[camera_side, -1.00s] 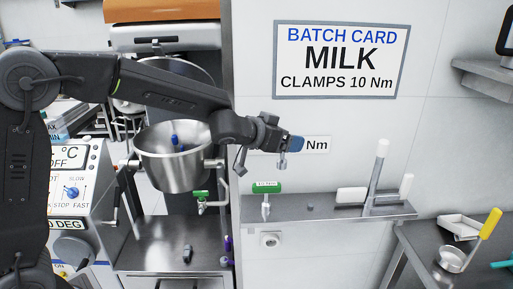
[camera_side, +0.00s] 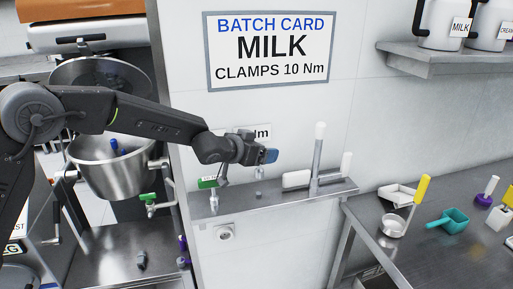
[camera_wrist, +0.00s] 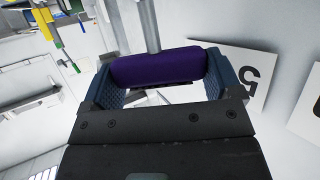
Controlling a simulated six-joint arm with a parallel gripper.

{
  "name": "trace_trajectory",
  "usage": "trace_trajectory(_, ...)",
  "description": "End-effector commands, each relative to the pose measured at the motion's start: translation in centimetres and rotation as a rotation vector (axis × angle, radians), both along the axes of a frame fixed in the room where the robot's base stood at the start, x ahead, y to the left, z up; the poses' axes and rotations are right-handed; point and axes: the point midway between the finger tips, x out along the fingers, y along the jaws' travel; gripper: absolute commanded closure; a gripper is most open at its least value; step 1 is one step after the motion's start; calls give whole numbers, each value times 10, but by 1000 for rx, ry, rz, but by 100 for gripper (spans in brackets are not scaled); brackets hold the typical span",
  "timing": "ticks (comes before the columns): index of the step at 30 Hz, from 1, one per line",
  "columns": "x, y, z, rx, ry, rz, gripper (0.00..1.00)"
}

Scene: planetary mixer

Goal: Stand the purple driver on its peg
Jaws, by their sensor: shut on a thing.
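My gripper (camera_side: 268,156) is above the wall shelf (camera_side: 330,189), shut on the purple driver (camera_wrist: 158,67). In the wrist view the purple handle lies across between the blue fingers of my gripper (camera_wrist: 160,72), with its grey shaft (camera_wrist: 149,25) running away from it. In the side view the handle is mostly hidden by the fingers, and a short grey piece shows below them. A small grey peg (camera_side: 259,196) stands on the shelf roughly below my gripper. I cannot tell whether the shaft is exactly over it.
A green-handled driver (camera_side: 209,183) stands on the shelf just left of the peg. The mixer bowl (camera_side: 112,165) is at left. A steel bench with utensils is at right.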

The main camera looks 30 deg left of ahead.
Motion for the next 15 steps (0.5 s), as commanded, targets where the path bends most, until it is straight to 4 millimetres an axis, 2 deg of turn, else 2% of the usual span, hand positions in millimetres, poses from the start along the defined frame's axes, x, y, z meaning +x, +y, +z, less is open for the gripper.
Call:
trace_trajectory(5,-1,1,-1,0,-1,2,41)
trace_trajectory(15,-1,1,-28,0,1,2,41)
